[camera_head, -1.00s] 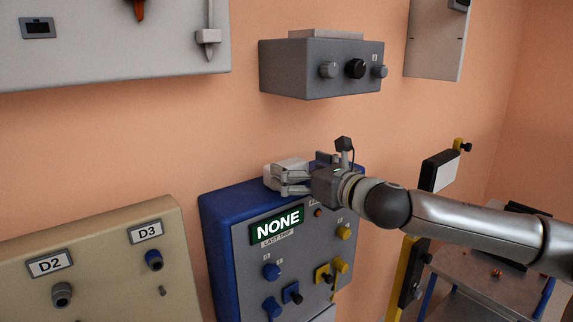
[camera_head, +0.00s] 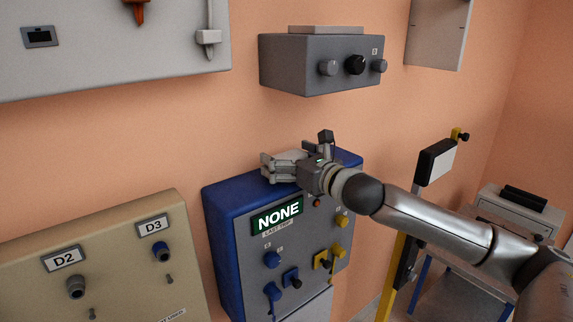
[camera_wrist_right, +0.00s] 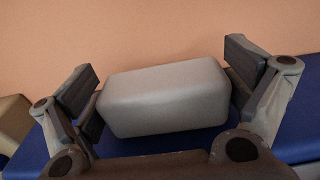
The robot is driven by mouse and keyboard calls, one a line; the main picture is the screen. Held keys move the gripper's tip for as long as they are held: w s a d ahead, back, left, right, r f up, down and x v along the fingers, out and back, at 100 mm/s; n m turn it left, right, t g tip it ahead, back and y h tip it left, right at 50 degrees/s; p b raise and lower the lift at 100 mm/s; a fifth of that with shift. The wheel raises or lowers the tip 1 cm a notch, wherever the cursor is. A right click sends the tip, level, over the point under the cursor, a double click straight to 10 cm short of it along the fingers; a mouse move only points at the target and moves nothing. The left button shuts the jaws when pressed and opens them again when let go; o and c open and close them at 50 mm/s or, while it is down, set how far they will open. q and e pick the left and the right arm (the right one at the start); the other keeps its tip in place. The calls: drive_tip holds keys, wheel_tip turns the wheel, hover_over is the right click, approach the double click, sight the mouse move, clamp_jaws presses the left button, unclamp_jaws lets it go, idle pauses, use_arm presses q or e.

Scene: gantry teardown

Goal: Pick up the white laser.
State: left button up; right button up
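The white laser (camera_wrist_right: 165,98) is a pale grey-white rounded block on top of the blue cabinet (camera_head: 225,205), near the wall. In the head view it is mostly hidden by my right gripper (camera_head: 272,168). In the right wrist view the right gripper (camera_wrist_right: 165,95) has its fingers spread on either side of the laser, one near each end. The fingers are very close to its ends; firm contact is not clear. The laser appears to rest on the blue top. My left gripper is not in view.
The blue cabinet's front has a screen reading NONE (camera_head: 278,217) and several knobs. A grey control box (camera_head: 320,65) hangs on the wall above. A beige panel (camera_head: 110,250) stands at left. A cart (camera_head: 450,275) stands at right behind my arm.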

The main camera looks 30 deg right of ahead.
drive_tip(key=c, duration=0.6)
drive_tip(key=shift+o, duration=0.2)
drive_tip(key=shift+r, duration=0.2)
